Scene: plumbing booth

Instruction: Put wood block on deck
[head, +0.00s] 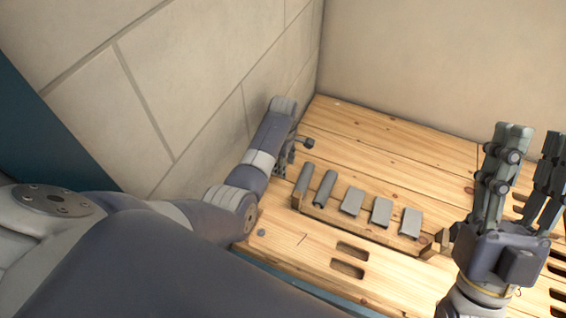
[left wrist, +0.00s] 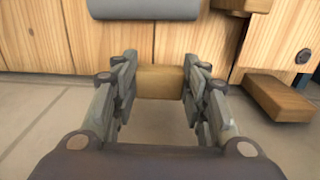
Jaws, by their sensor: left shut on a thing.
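In the left wrist view my left gripper (left wrist: 160,84) is shut on a wood block (left wrist: 160,80), a short light-brown piece held crosswise between its fingers. In the head view my left arm reaches along the tiled wall to the left edge of the deck; the held block is hidden there. The deck (head: 400,150) is a surface of light wooden planks. I cannot tell whether the block touches it. My right gripper (head: 525,185) stands at the right with its fingers apart and nothing between them.
Several grey pieces (head: 352,202) stand in a row on a wooden rack on the deck. The left wrist view shows another wood piece (left wrist: 277,97) at right and a grey rounded part (left wrist: 143,8) above. Slots (head: 347,268) cut the front plank. The back planks are clear.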

